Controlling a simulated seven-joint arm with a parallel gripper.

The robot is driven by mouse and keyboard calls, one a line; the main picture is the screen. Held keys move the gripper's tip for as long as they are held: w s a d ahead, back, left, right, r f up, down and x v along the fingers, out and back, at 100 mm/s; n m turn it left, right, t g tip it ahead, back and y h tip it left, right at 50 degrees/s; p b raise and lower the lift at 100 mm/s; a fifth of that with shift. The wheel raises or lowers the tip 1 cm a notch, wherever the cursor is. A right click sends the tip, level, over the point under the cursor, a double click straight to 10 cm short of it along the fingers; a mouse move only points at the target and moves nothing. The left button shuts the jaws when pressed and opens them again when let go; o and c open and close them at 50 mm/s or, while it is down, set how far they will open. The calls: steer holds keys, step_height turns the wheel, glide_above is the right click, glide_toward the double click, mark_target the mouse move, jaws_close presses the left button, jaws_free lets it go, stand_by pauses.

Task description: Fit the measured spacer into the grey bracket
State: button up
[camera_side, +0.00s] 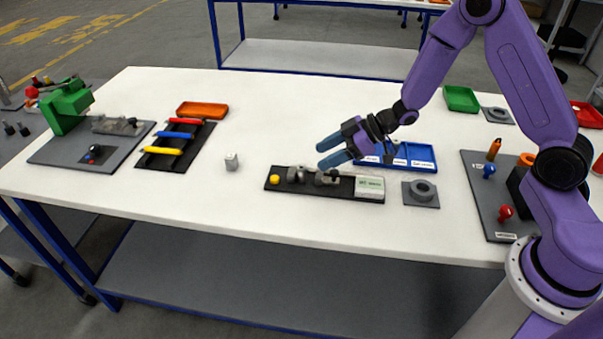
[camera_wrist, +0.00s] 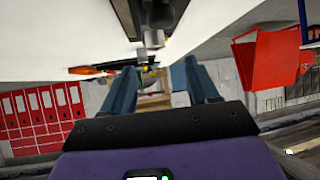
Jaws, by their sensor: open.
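My gripper (camera_side: 323,154) is open, with its blue fingers pointing left above the black gauge board (camera_side: 273,186). In the wrist view the gripper (camera_wrist: 160,80) shows two spread fingers with nothing visibly held between them. The gauge board carries a yellow button, grey fixtures (camera_side: 296,174) and a pale box with a green label (camera_side: 370,188). A small light-grey block (camera_side: 231,161), possibly the spacer, stands alone on the table left of the board. A grey part (camera_side: 118,126) on the plate at the left could be the bracket; I cannot tell for sure.
A green clamp (camera_side: 68,107) stands at the left on a grey plate. A black tray (camera_side: 150,160) holds red, blue and yellow tools. An orange tray (camera_side: 202,110), a blue tray (camera_side: 425,153) and a grey ring plate (camera_side: 421,192) are nearby. The table's middle back is clear.

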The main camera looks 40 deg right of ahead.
mark_target(302, 168)
steer(key=shift+d+x, duration=0.25)
steer(key=shift+x, duration=2.6)
steer(key=shift+w+f, duration=0.15)
steer(key=shift+f, duration=0.05)
jaws_close()
